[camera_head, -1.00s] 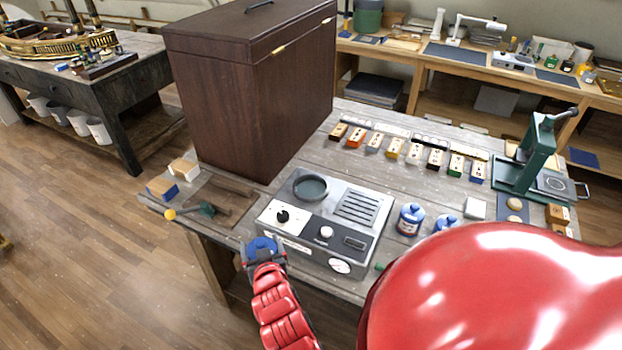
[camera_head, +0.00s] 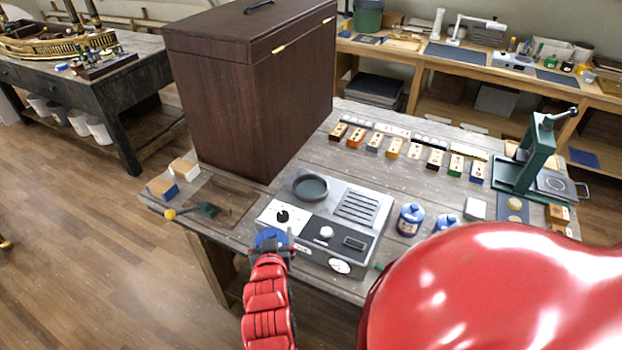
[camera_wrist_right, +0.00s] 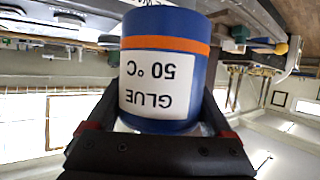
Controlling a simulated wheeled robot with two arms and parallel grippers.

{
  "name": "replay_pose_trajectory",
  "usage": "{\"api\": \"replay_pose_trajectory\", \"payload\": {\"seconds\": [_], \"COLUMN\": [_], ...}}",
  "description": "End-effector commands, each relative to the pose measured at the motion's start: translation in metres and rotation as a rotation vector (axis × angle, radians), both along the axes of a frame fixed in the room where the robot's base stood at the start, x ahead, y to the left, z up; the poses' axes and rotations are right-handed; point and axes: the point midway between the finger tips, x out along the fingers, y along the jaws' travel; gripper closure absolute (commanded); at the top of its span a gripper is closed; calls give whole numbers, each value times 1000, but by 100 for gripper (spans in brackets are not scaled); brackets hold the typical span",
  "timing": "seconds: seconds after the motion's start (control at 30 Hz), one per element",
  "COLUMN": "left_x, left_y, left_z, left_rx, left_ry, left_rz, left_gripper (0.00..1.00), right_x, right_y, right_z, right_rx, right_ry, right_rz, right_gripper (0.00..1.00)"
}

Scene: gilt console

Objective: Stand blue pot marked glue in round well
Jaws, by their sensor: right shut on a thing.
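The blue pot marked GLUE 50 °C (camera_wrist_right: 165,70) has an orange band and a white label; it fills the middle of the right wrist view. My right gripper (camera_wrist_right: 158,125) is shut on it. In the head view the blue pot (camera_head: 268,237) shows in the right gripper (camera_head: 271,246), at the front left edge of the grey appliance (camera_head: 372,194). The round well (camera_head: 311,187) is a dark ring in the appliance's top, farther back, and looks empty. The pot is apart from the well. My left gripper is not in view.
A tall brown cabinet (camera_head: 235,110) stands behind and left of the well. Two blue-lidded jars (camera_head: 410,220) stand right of the appliance. Several small blocks (camera_head: 395,148) line the back. A green press (camera_head: 535,160) stands at the far right. A yellow-tipped tool (camera_head: 171,214) lies left.

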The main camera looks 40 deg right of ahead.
Motion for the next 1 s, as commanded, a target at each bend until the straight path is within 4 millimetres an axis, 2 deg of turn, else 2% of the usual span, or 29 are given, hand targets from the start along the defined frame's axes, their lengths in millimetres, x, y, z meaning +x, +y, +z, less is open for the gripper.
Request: {"api": "replay_pose_trajectory", "payload": {"seconds": [0.67, 1.0], "left_x": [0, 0], "left_y": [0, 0], "left_z": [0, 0], "left_rx": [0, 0], "left_ry": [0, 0], "left_rz": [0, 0], "left_gripper": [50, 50], "right_x": [-7, -18], "right_y": [-8, -15], "right_z": [9, 16], "right_rx": [-3, 4], "right_ry": [0, -2], "right_rz": [-77, -158], "right_gripper": [100, 100]}}
